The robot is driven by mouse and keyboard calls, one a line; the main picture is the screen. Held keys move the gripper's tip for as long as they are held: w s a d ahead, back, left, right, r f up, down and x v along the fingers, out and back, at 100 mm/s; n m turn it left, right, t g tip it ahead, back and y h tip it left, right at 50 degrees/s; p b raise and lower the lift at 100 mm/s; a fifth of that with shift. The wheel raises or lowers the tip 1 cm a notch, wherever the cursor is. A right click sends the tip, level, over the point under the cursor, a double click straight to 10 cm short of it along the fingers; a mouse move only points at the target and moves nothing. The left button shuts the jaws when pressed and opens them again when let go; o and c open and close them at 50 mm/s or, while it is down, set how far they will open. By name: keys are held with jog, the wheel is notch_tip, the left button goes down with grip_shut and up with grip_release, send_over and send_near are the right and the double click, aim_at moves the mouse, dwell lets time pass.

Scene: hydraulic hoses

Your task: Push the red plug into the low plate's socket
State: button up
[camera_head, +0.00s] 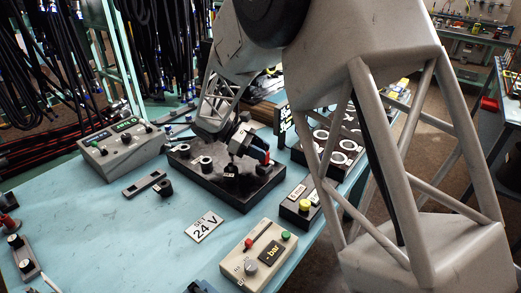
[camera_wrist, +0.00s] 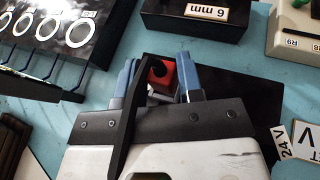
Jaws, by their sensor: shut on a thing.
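The red plug (camera_wrist: 162,70) sits between the blue fingers of my gripper (camera_wrist: 160,77) in the wrist view, with a dark round opening in its end. In the head view a small patch of the red plug (camera_head: 267,157) shows beside my gripper (camera_head: 254,153). My gripper is shut on the plug, over the right part of a low black plate (camera_head: 245,197) with several raised round sockets. The plate also shows as a dark surface in the wrist view (camera_wrist: 262,105). The plug's lower end is hidden, so I cannot tell whether it touches a socket.
A grey control box (camera_head: 122,143) stands behind left, a "bar" box (camera_head: 259,252) in front. A 24 V card (camera_head: 204,227) lies on the blue table. The table's left middle is mostly clear.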

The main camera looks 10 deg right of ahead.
jog(key=shift+f, duration=1.1)
jog(key=o, duration=1)
jog(key=shift+r, duration=0.1)
jog(key=shift+r, duration=0.5)
jog(key=shift+s+r, duration=0.2)
jog(key=shift+r, duration=0.4)
jog(key=shift+s+r, duration=0.15)
jog(key=shift+r, duration=0.45)
jog(key=s+d+r, duration=0.1)
jog(key=s+d, duration=0.1)
jog(key=s, duration=1.3)
jog(key=shift+d+r, duration=0.15)
